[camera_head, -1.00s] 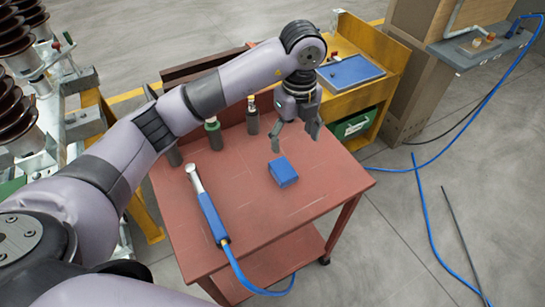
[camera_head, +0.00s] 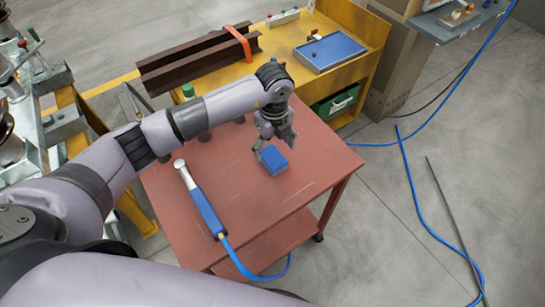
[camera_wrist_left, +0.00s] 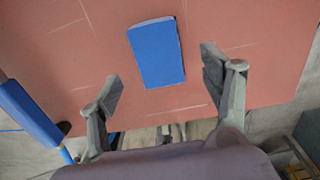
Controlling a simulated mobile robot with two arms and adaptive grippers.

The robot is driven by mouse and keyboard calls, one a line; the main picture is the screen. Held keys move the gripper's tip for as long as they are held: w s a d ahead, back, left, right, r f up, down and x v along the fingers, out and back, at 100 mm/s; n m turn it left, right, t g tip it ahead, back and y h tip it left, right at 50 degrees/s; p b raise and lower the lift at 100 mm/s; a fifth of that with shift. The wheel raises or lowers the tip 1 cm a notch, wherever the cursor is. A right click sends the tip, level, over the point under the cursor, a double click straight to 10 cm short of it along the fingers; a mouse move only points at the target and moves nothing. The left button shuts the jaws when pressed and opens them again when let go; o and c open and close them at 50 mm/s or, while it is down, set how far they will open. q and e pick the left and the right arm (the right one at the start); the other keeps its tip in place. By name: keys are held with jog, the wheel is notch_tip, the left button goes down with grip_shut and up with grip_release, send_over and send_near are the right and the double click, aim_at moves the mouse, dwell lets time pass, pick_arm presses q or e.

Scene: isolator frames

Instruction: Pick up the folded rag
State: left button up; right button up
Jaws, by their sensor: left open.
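The folded rag is a small blue block (camera_head: 274,162) lying flat on the red table top (camera_head: 300,190). In the left wrist view the rag (camera_wrist_left: 157,50) lies ahead of the fingers, its near end reaching between the tips. My left gripper (camera_head: 273,146) is over the table, close above and behind the rag. In the left wrist view the left gripper (camera_wrist_left: 160,88) is open and empty, one finger on each side. I cannot tell how high the tips are above the table. My right gripper is not in view.
A blue-handled tool (camera_head: 203,208) with a hose lies left of the rag. Bottles (camera_head: 188,92) are partly hidden behind my left arm. A yellow bench (camera_head: 270,75) with brown beams (camera_head: 190,68) and a blue tray (camera_head: 330,52) stands behind. Bare table surrounds the rag.

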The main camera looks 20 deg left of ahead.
aim_at(272, 156)
pick_arm(q)
jog(key=shift+f, duration=0.35)
jog(key=f, duration=0.2)
jog(key=f+p, duration=0.1)
jog(key=shift+a+f, duration=0.2)
jog(key=shift+f, duration=0.6)
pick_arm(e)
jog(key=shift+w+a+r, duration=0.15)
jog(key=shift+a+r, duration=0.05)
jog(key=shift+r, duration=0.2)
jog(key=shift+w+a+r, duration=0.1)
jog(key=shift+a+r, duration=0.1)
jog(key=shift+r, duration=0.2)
pick_arm(q)
jog(key=shift+c, duration=1.3)
jog(key=c, duration=0.9)
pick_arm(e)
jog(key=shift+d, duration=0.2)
pick_arm(q)
jog(key=shift+r, duration=0.1)
